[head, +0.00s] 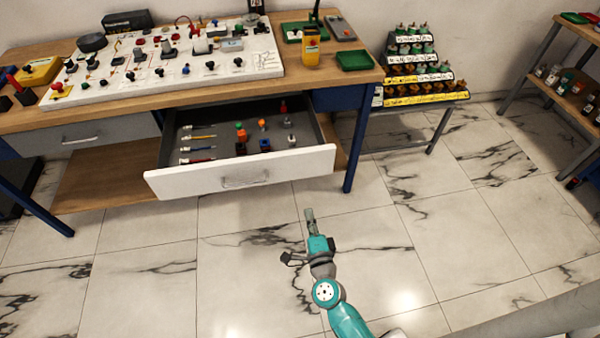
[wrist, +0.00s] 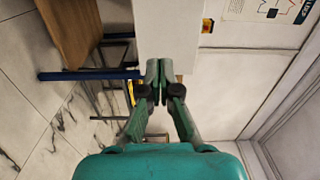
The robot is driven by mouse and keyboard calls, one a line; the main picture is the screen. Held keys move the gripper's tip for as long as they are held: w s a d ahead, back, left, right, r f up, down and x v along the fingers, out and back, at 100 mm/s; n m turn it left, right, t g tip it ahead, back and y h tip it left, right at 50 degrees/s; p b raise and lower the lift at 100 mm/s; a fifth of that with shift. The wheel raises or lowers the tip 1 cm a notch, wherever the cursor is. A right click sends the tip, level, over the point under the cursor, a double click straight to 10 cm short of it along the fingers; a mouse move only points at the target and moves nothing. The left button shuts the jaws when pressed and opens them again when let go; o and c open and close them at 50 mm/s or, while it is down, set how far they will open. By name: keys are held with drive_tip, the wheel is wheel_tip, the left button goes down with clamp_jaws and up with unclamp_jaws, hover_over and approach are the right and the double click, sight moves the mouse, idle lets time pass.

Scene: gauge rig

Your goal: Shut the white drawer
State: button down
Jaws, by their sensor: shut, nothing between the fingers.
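The white drawer (head: 298,163) is pulled out from under the workbench, and its inside shows from above. Its front carries a grey bar handle (head: 245,181). My gripper (head: 309,214) is shut and empty, in front of the drawer and below its right end in the head view, with floor showing between them. In the wrist view, turned on its side, my closed fingertips (wrist: 158,68) overlap the lower end of a white panel (wrist: 167,30), which looks like the drawer front. I cannot tell the exact gap.
The drawer holds pens, small bottles and coloured pieces. A second, grey drawer (head: 85,137) at left is shut. The workbench's blue leg (head: 356,150) stands just right of the white drawer. The marble floor (head: 150,260) in front is clear.

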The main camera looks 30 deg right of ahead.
sight(298, 170)
drive_tip(key=x, duration=1.5)
